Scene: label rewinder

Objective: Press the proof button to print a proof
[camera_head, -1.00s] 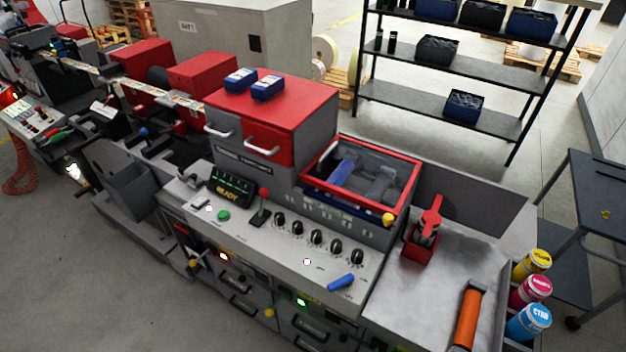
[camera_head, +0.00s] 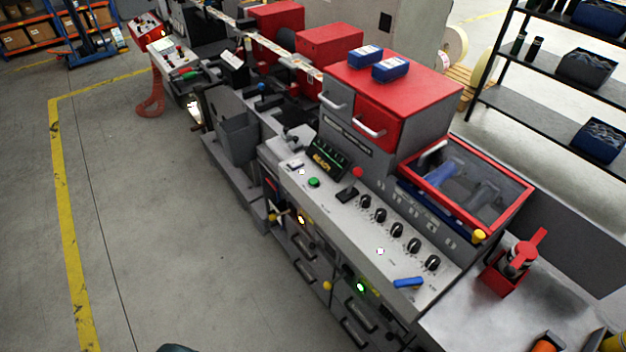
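The control panel (camera_head: 345,215) of the label machine runs diagonally across the middle of the camera_head view. It carries a lit green button (camera_head: 314,182) and a small white button (camera_head: 302,172) near its upper left end. Another small white button (camera_head: 380,251) sits below the row of black knobs (camera_head: 397,230). The button labels are too small to read, so I cannot tell which one is the proof button. The display (camera_head: 326,160) above the green button shows yellow text. Neither of my grippers is in view.
A red-topped lever (camera_head: 353,184) and a blue handle (camera_head: 408,282) stand on the panel. Grey floor (camera_head: 170,230) is open on the left.

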